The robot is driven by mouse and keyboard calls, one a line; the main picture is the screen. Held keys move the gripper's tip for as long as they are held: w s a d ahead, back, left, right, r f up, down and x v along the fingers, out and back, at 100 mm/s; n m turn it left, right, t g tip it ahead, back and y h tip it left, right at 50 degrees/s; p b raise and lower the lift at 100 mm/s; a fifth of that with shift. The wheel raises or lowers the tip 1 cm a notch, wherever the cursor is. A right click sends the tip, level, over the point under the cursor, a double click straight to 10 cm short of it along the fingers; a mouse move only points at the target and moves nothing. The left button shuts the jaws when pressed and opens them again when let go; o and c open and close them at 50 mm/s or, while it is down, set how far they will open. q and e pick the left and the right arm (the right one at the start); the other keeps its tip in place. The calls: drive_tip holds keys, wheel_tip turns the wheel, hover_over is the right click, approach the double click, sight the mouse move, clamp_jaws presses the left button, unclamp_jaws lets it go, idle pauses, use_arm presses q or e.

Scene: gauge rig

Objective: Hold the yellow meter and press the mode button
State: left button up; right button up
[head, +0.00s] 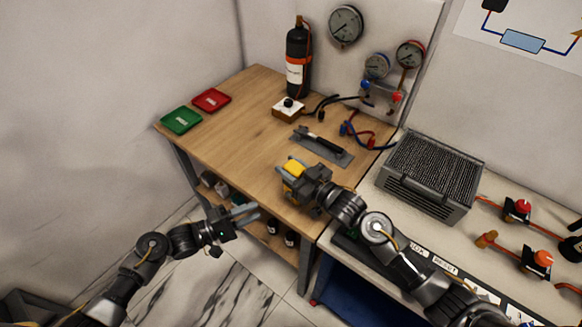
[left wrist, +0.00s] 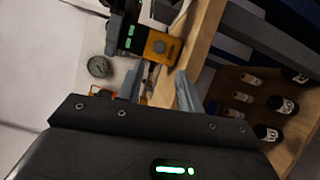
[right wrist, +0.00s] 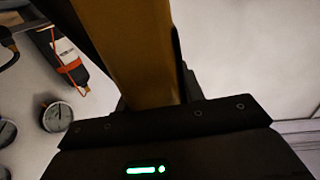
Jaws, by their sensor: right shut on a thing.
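The yellow meter (head: 294,167) is held above the front part of the wooden bench by my right gripper (head: 292,178), which is shut on it. In the right wrist view the meter (right wrist: 135,50) fills the space between the fingers, seen close up. In the left wrist view the meter (left wrist: 155,60) shows a yellow face with a round grey button-like spot (left wrist: 160,47). My left gripper (head: 254,211) is open and empty, lower and left of the meter, by the bench's front edge. Its fingers (left wrist: 157,85) point toward the meter, with a gap between.
The bench (head: 235,115) carries a green tray (head: 181,120), a red tray (head: 211,100), a black cylinder (head: 298,62) and a small white-topped box (head: 288,109). A grey ribbed unit (head: 430,172) stands to the right. Bottles (left wrist: 280,107) sit on the lower shelf.

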use_arm(q)
clamp_jaws()
idle(1.6)
